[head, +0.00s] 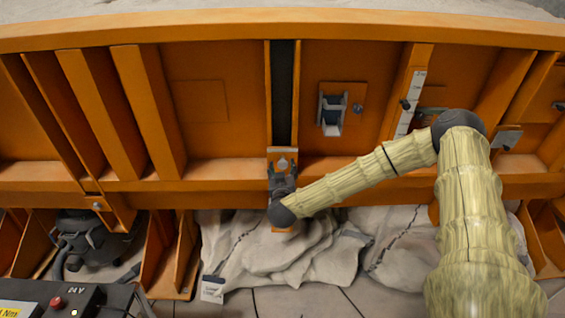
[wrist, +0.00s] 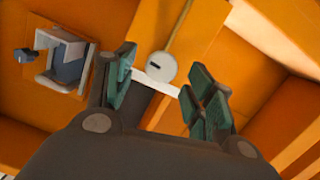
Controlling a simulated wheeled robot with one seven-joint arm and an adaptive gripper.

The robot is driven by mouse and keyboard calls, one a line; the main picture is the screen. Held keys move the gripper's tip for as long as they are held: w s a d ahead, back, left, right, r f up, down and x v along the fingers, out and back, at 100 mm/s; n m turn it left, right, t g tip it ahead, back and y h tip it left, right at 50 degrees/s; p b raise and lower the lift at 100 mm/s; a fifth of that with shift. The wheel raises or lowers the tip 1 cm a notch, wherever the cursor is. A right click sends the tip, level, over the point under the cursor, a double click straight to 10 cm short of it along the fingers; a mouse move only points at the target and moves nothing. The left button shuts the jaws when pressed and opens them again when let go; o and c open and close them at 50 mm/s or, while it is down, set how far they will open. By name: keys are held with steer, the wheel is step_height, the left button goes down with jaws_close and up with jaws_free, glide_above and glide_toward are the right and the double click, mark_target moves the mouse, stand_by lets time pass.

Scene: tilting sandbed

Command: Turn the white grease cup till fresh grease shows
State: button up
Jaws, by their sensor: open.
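The white grease cup (wrist: 155,66) shows in the wrist view as a pale round cap with a short dark mark, in the gap between my fingers. My gripper (wrist: 160,90) is open, with one green-padded finger on each side of the cup's line of sight. The left finger looks nearer to the cup than the right one. I cannot tell whether the cup is between the pads or just beyond them. In the head view my gripper (head: 283,178) is at the lower end of the dark vertical slot, and the cup is mostly hidden there. No grease can be made out.
An orange ribbed steel frame (head: 220,100) fills the view. A grey latch-like fitting (head: 333,112) sits right of the slot, also in the wrist view (wrist: 66,62). A white scale strip (head: 410,103) is further right.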

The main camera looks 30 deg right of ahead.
mark_target(284, 166)
steer(key=shift+p+x, duration=0.3)
steer(key=shift+x, duration=1.6)
steer(key=c, duration=1)
steer(key=shift+m+b, duration=0.45)
steer(key=shift+m, duration=0.15)
steer(key=m+b, duration=0.2)
steer(key=m+t+y+b, duration=0.1)
steer(key=m+b, duration=0.1)
steer(key=shift+s+d+f, duration=0.1)
steer(key=shift+f, duration=0.15)
steer(key=m+y+b, duration=0.1)
steer(key=m+b, duration=0.2)
steer(key=b, duration=0.1)
steer(key=shift+r+m+t, duration=0.1)
steer(key=shift+m+t, duration=0.2)
